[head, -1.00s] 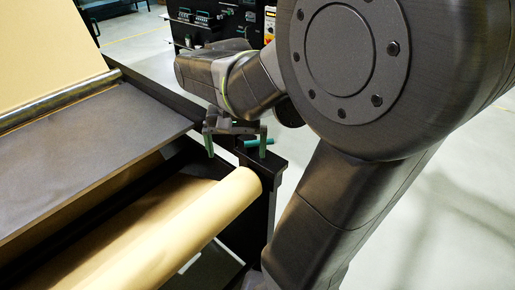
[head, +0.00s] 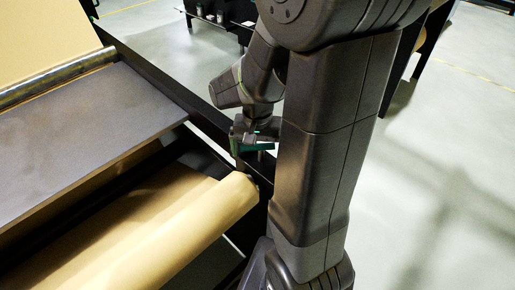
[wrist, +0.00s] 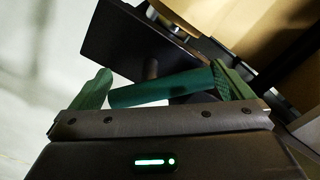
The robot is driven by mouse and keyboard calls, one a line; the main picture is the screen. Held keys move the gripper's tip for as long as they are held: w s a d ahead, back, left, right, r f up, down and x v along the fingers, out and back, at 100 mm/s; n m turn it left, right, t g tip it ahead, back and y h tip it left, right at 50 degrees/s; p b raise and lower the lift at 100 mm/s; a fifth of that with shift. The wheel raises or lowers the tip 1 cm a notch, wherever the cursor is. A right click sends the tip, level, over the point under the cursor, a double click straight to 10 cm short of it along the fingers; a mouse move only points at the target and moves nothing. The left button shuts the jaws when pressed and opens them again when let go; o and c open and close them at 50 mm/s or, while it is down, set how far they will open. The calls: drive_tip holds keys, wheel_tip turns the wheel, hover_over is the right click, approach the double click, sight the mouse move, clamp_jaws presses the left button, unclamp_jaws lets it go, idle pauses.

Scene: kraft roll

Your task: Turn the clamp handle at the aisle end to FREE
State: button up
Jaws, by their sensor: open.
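The clamp handle (wrist: 162,88) is a short green bar on a dark pivot at the end of the roll's frame. In the wrist view it lies slightly tilted between the two green fingers of my gripper (wrist: 165,90). The fingers are open, one near each end of the handle; I cannot tell whether either touches it. In the head view my gripper (head: 254,142) is above the frame's end, and my arm hides much of the handle there. No FREE mark can be read.
The brown kraft roll (head: 150,235) lies just left of the gripper, under a grey sloping plate (head: 90,130). A dark frame rail (head: 160,75) runs behind. The floor (head: 440,190) to the right is clear. A dark bench (head: 220,15) stands at the back.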

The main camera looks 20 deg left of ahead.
sight(257, 145)
drive_tip(key=shift+c, duration=0.4)
drive_tip(key=c, duration=0.8)
drive_tip(key=shift+n, duration=0.4)
drive_tip(key=shift+s+r+n, duration=0.1)
drive_tip(key=shift+s+n, duration=0.1)
drive_tip(key=shift+n, duration=2.3)
drive_tip(key=shift+d, duration=0.1)
drive_tip(key=o, duration=0.9)
wheel_tip(257, 145, up, 14)
drive_tip(key=shift+f+p, duration=0.1)
drive_tip(key=shift+p, duration=0.25)
